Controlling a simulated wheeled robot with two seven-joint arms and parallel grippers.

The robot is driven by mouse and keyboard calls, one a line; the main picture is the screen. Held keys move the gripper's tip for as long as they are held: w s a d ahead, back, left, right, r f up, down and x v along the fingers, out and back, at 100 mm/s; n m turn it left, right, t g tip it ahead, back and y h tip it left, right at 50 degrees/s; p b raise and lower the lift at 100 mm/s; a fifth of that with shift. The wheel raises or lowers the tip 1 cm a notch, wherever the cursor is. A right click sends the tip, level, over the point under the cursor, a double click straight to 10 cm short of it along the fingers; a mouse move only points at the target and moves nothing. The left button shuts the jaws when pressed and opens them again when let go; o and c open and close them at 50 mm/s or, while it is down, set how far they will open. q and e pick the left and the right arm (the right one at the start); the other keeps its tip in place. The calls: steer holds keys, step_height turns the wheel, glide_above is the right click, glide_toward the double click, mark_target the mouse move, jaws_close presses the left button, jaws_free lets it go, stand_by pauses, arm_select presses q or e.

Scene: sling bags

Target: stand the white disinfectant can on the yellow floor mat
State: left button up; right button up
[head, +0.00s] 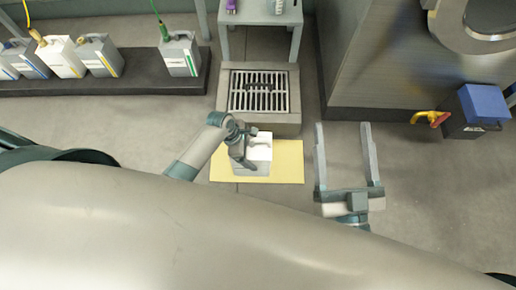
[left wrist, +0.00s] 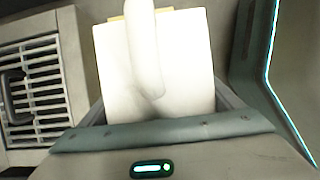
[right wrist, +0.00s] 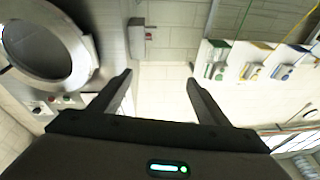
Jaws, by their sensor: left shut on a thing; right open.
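The white disinfectant can (head: 259,150) is over the middle of the yellow floor mat (head: 288,173) in the head view. I cannot tell whether its base touches the mat. My left gripper (head: 246,150) is shut on it from the left. In the left wrist view the can (left wrist: 190,70) fills the space between the fingers, its pale handle towards the camera, and a thin yellow edge shows behind it. My right gripper (head: 347,160) is open and empty, to the right of the mat; its spread fingers also show in the right wrist view (right wrist: 160,88).
A floor drain grate (head: 258,92) lies just behind the mat. Several canisters (head: 181,55) stand on a dark ledge (head: 130,77) at the left. A blue-topped box (head: 482,105) with a yellow and red fitting is at the right. Bare floor surrounds the mat's sides.

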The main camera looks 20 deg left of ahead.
arm_select(q)
steer(key=w+f, duration=0.1)
steer(key=w+f+b, duration=0.1)
steer(key=w, duration=0.1)
steer(key=w+f+b, duration=0.1)
steer(key=w, duration=0.1)
steer(key=shift+d, duration=0.4)
arm_select(e)
step_height(320, 180, up, 7)
steer(key=s+d+t+y, duration=0.1)
steer(key=s+t, duration=0.1)
steer(key=t, duration=0.3)
steer(key=shift+s+d+r, duration=0.15)
steer(key=shift+d+r, duration=0.05)
steer(key=shift+d, duration=0.15)
